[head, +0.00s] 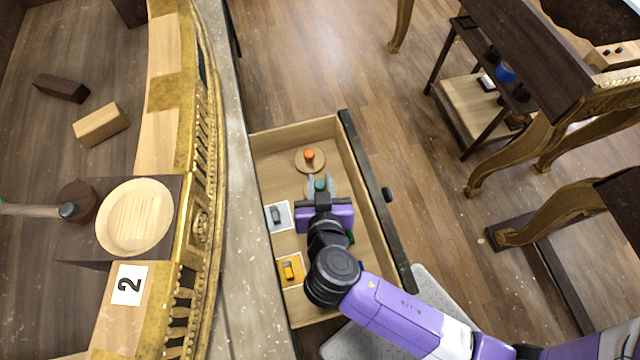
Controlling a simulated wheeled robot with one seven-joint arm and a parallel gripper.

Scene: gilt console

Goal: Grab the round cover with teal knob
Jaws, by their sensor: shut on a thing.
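The round cover with the teal knob (320,184) is inside the open drawer (275,142), near its middle. My gripper (320,183) reaches down into the drawer from the front and is shut on the teal knob. Most of the cover's disc is hidden by my gripper and wrist. I cannot tell whether the cover rests on the drawer floor or is lifted. A second round cover with an orange knob (309,156) lies just behind it in the drawer, apart from my gripper.
Left of my gripper in the drawer lie a card with a grey toy car (277,215) and a card with a yellow toy car (290,270). The drawer's dark front (362,185) stands to the right. The gilt console (205,200) with a wooden plate (134,216) is at left.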

